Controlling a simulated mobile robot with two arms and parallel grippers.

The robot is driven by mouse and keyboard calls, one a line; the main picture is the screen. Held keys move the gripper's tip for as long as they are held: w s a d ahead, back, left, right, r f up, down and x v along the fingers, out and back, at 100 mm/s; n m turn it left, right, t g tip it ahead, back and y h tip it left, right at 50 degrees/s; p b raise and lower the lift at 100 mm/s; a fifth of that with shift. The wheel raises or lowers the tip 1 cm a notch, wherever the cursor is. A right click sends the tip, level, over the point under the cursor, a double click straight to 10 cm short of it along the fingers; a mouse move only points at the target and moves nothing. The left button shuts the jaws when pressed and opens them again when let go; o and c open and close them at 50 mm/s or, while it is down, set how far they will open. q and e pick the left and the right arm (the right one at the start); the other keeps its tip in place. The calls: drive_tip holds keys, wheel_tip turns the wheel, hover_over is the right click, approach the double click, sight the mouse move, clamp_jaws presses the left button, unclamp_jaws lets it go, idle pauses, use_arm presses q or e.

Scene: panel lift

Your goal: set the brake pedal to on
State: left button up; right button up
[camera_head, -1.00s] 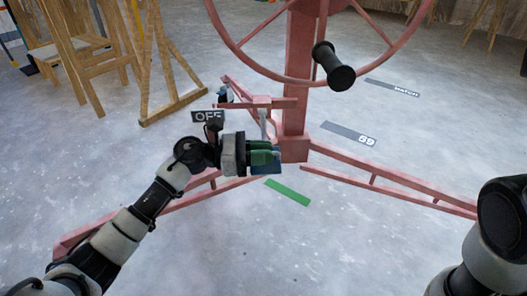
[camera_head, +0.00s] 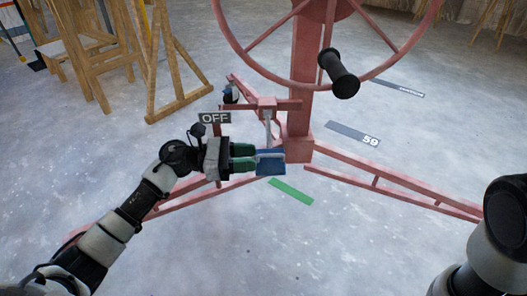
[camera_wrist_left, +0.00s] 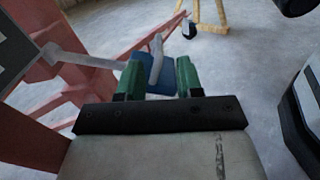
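The brake pedal has a blue pad (camera_head: 270,167) hanging from a thin grey lever (camera_head: 267,128) on the red stand, left of its post. An OFF sign (camera_head: 214,118) shows beside the pedal mechanism. My left gripper (camera_head: 256,158) has its green fingers apart, with their tips at the left edge of the pad; I cannot tell if they touch it. In the left wrist view, the blue pad (camera_wrist_left: 157,82) and part of the grey lever show beyond and between the open fingers (camera_wrist_left: 158,65). My right arm is at the right edge; its gripper is out of view.
Red base legs (camera_head: 400,182) spread along the floor. A green strip (camera_head: 290,191) lies below the pedal. A wooden trestle (camera_head: 160,70) is at back left.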

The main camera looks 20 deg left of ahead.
use_arm(q)
drive_tip(key=p+v, duration=0.1)
drive_tip(key=v, duration=0.5)
idle(0.4)
